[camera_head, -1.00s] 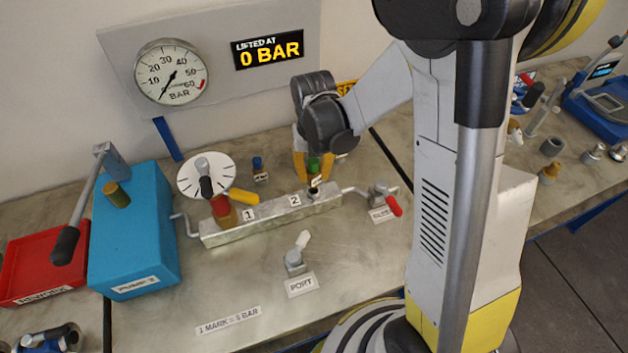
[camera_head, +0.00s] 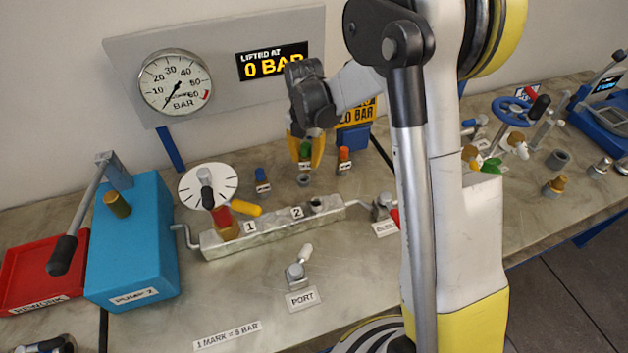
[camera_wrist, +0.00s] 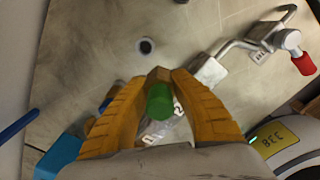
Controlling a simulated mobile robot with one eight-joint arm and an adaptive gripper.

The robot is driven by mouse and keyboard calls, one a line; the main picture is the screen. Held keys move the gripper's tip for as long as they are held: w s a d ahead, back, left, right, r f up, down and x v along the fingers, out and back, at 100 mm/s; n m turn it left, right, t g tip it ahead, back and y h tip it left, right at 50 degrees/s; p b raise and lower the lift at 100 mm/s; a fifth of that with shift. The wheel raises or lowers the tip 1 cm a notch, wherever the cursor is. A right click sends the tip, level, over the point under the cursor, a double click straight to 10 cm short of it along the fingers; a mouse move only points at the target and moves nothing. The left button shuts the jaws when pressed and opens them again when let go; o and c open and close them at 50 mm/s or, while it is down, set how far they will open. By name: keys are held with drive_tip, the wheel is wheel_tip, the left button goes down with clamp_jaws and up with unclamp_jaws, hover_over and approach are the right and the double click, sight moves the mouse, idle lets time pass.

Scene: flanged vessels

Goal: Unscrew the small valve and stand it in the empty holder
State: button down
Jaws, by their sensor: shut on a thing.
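My gripper (camera_head: 305,163) is shut on the small valve with the green cap (camera_head: 305,149). The green cap also shows between the yellow fingers in the wrist view (camera_wrist: 160,100). The valve is behind the metal block (camera_head: 275,224), clear of it. The block's socket by label 2 (camera_head: 316,203) is bare. A grey ring-shaped holder (camera_head: 304,180) stands empty on the bench just below the gripper in the head view. A round dark opening (camera_wrist: 146,46), apparently this holder, lies beyond the fingertips in the wrist view. The valve's lower end is mostly hidden.
A blue-capped valve (camera_head: 262,181) and an orange-capped valve (camera_head: 344,160) stand left and right of the empty holder. A white dial (camera_head: 208,184) with levers is at the block's left end. The bleed valve (camera_head: 383,205) is at its right. The blue pump (camera_head: 130,243) stands farther left.

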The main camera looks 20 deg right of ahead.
sight(303, 153)
drive_tip(key=w+m, duration=0.1)
drive_tip(key=w+f+m, duration=0.1)
drive_tip(key=w, duration=0.1)
drive_tip(key=w+f+m+b, duration=0.1)
drive_tip(key=shift+w+d, duration=0.15)
drive_tip(key=shift+d, duration=0.05)
drive_tip(key=shift+f+b, duration=2)
drive_tip(key=shift+f, duration=0.45)
drive_tip(key=shift+f+b, duration=0.2)
drive_tip(key=shift+b, duration=0.2)
drive_tip(key=shift+f+b, duration=0.8)
drive_tip(key=shift+f, duration=0.35)
drive_tip(key=c, duration=1.1)
unclamp_jaws()
drive_tip(key=shift+r, duration=0.1)
